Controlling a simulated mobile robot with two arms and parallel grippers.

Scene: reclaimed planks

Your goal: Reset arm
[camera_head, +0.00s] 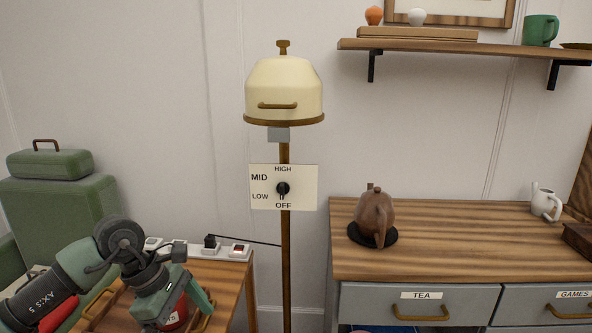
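My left arm comes in from the lower left, and its gripper (182,300) hangs low over the small wooden side table (228,283). A red container (173,321) with a partly hidden label shows right by the fingers. I cannot tell whether the fingers touch it or how far apart they are. My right arm and gripper are not in view.
A lamp with a cream shade (284,88) stands on a brown pole, with a dial panel (301,190). A power strip (225,250) lies on the side table. A brown teapot (370,215) sits on the wooden cabinet (450,235). A wall shelf (470,51) hangs above.

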